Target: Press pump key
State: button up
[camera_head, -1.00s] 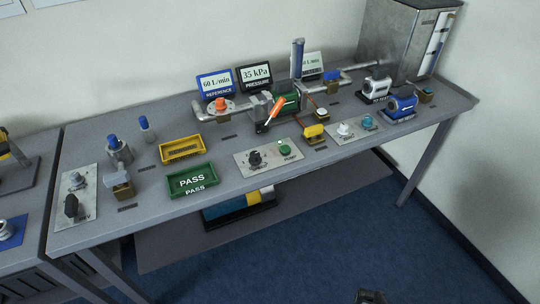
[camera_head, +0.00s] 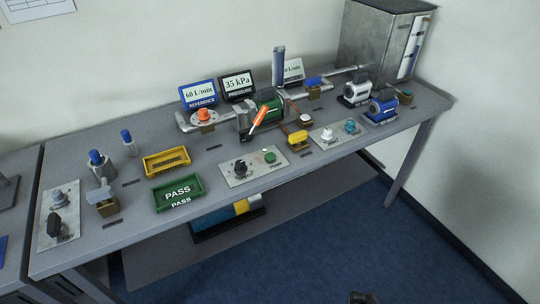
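The pump key appears to be the green round button (camera_head: 270,157) on a light control panel (camera_head: 254,170) near the table's front edge. A black knob (camera_head: 240,168) sits to its left on the same panel. The small label by the button is hard to read now. Only a small dark tip (camera_head: 362,298), which looks like part of my gripper, shows at the bottom edge. It is over the floor, well apart from the panel and the button. Its fingers are hidden, so I cannot tell open from shut.
A green PASS tray (camera_head: 163,204) and a yellow tray (camera_head: 150,171) lie left of the panel. A pump with an orange lever (camera_head: 259,119) stands behind it. A yellow-handled valve (camera_head: 298,138) is to the right. The space in front of the panel is clear.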

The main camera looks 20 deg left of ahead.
grip_shut()
dwell(0.6)
dwell(0.8)
